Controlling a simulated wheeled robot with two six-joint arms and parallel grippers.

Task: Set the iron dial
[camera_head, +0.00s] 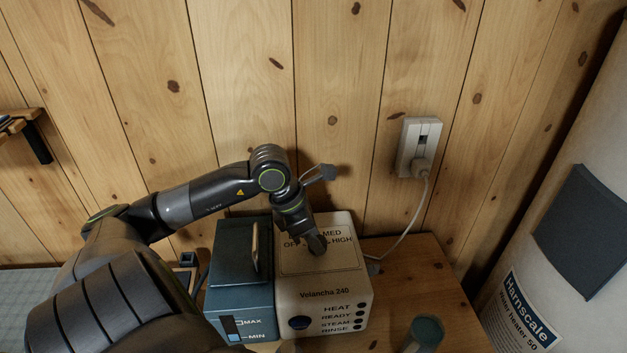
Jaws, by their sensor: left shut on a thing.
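The cream station marked "Velancha 240" (343,271) stands on the wooden table, with a blue-grey tank (240,292) marked MAX and MIN at its left. The dial markings OFF, MED and HIGH show on its top face; the rest of the scale is covered by my gripper. My left gripper (317,244) reaches down onto this top face from the back left. It is shut on the dial, which is mostly hidden by the fingers, so I cannot read its pointer. My right gripper is not in view.
A wall socket (418,135) holds a white plug (421,167), whose cord runs down behind the station. A white water heater (560,245) stands at the right. A grey-green cylinder (424,333) is at the front.

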